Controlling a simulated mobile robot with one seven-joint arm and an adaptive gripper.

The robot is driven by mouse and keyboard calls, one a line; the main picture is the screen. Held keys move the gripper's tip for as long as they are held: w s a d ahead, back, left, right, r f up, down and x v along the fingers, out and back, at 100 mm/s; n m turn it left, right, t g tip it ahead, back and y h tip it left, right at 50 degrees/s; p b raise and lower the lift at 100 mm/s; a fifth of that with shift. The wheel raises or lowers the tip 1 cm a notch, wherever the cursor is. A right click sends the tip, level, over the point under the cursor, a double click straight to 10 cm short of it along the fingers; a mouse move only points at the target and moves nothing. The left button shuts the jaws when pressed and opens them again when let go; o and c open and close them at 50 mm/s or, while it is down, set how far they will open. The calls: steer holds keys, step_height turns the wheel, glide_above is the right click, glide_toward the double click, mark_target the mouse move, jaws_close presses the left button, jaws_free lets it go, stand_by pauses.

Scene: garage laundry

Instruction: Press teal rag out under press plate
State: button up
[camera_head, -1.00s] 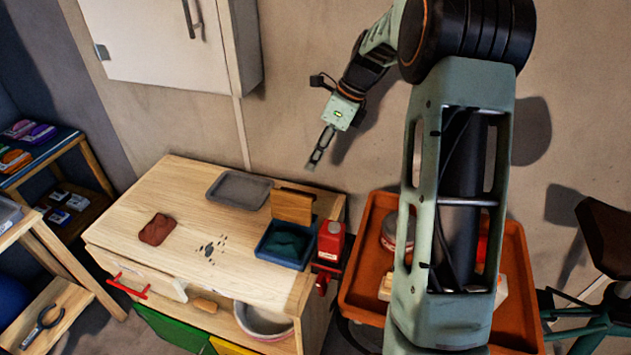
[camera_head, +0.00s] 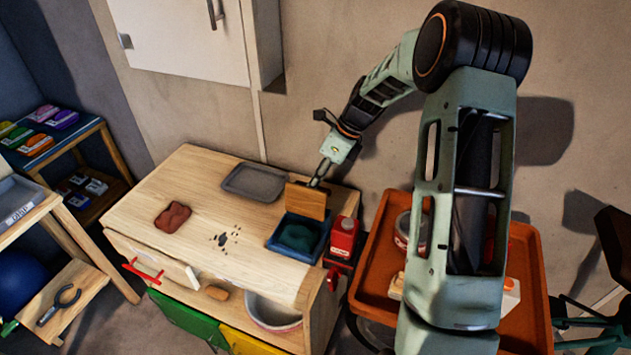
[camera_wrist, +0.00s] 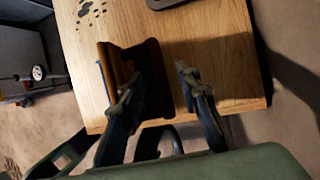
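The teal rag (camera_head: 299,236) lies crumpled in a blue tray (camera_head: 289,255) at the right end of the wooden worktop. The wooden press plate (camera_head: 306,200) stands raised at the tray's back edge. My gripper (camera_head: 317,182) is just behind and above the plate's top edge. In the wrist view my gripper (camera_wrist: 158,84) has its two fingers apart, with nothing seen held between them. There the plate (camera_wrist: 116,68) is beside the left finger; I cannot tell whether they touch. The rag is not visible in the wrist view.
A red container (camera_head: 343,238) stands right of the tray. A grey tray (camera_head: 252,182) lies at the back of the worktop (camera_head: 170,180). A reddish cloth (camera_head: 173,217) and dark specks (camera_head: 224,239) lie left. An orange tray cart (camera_head: 535,290) is at the right.

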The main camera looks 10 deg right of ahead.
steer(key=shift+c, duration=0.4)
jaws_close()
